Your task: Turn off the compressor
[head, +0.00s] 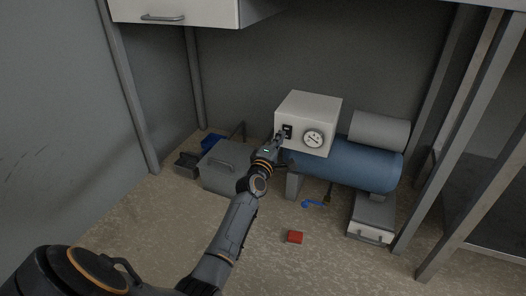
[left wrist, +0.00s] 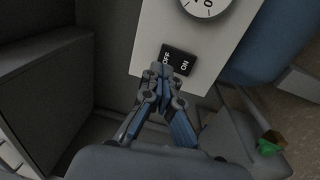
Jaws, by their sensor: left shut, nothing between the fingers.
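The compressor has a blue tank (head: 350,163) with a white box (head: 311,111) on it. A round gauge (head: 313,139) and a small black switch (head: 288,131) are on the box's front. In the left wrist view the switch (left wrist: 174,60) is marked OFF on its left and ON on its right. My left gripper (head: 283,137) is shut and empty, its tips at the switch. In the left wrist view the fingertips (left wrist: 158,70) overlap the switch's OFF side; I cannot tell whether they touch it. My right gripper is not in view.
A grey toolbox (head: 222,168) stands left of the compressor. A red block (head: 295,237) and a blue item (head: 312,204) lie on the floor in front. A grey drawer box (head: 372,217) is at the right, near metal posts. A cabinet (head: 175,12) hangs above.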

